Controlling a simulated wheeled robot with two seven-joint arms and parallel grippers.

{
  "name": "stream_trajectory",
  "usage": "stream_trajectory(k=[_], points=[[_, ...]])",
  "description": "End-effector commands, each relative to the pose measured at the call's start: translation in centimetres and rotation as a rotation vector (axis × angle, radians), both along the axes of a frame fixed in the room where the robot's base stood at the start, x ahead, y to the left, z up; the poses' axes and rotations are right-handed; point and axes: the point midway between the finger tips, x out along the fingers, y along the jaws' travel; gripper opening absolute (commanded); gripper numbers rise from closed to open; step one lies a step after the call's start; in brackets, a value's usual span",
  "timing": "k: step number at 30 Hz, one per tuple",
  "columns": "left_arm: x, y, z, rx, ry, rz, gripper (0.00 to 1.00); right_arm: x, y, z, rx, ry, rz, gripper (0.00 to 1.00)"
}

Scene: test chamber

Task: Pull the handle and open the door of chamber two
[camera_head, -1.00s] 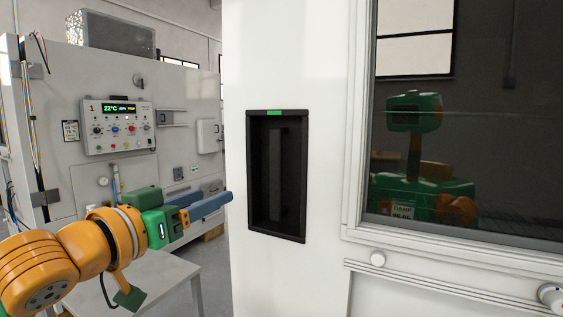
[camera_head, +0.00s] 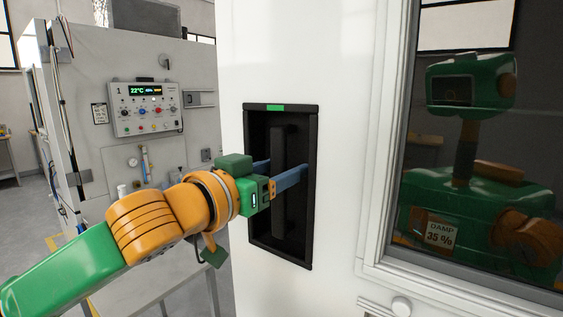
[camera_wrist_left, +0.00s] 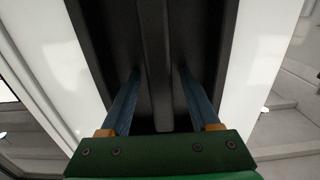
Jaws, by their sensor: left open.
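The white chamber door (camera_head: 345,60) stands in front of me and looks shut. A black recess (camera_head: 311,240) with a green mark on top is set in it, and an upright black bar handle (camera_head: 279,215) is inside. My left gripper (camera_head: 283,168) reaches into the recess from the left, its blue fingers open on either side of the handle. In the left wrist view the handle (camera_wrist_left: 157,60) runs between the two fingers (camera_wrist_left: 157,85), with gaps on both sides. The right gripper is not in view, apart from my reflection in the glass.
A dark window (camera_head: 480,150) to the right mirrors my body. At left stands another grey unit with a control panel (camera_head: 145,108) marked 1.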

Motion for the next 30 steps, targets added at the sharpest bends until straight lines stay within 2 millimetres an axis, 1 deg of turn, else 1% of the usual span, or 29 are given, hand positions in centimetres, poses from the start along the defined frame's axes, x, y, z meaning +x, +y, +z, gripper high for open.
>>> stream_trajectory(k=[2, 3, 5, 6, 8, 9, 10, 30], points=[[-0.01, 0.02, -0.05, 0.0, 0.0, 0.0, 0.62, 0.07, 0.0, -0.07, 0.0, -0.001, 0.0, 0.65], [-0.02, 0.03, -0.05, 0.0, 0.0, 0.0, 0.6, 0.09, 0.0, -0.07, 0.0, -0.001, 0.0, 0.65], [-0.02, 0.04, -0.05, 0.0, 0.0, 0.0, 0.44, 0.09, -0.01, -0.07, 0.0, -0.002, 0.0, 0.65], [-0.02, 0.04, -0.04, 0.0, 0.0, 0.0, 0.33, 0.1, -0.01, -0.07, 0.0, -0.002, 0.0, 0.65], [-0.03, 0.05, -0.04, 0.0, 0.0, 0.0, 0.17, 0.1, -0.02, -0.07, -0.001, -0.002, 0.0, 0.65], [-0.03, 0.05, -0.03, -0.001, -0.001, 0.0, 0.06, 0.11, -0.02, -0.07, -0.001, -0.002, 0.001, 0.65], [-0.02, 0.05, -0.02, -0.001, -0.001, 0.0, 0.0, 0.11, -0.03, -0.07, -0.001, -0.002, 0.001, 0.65], [-0.03, 0.08, 0.04, -0.002, -0.001, 0.001, 0.0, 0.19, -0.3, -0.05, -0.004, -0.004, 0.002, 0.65]])
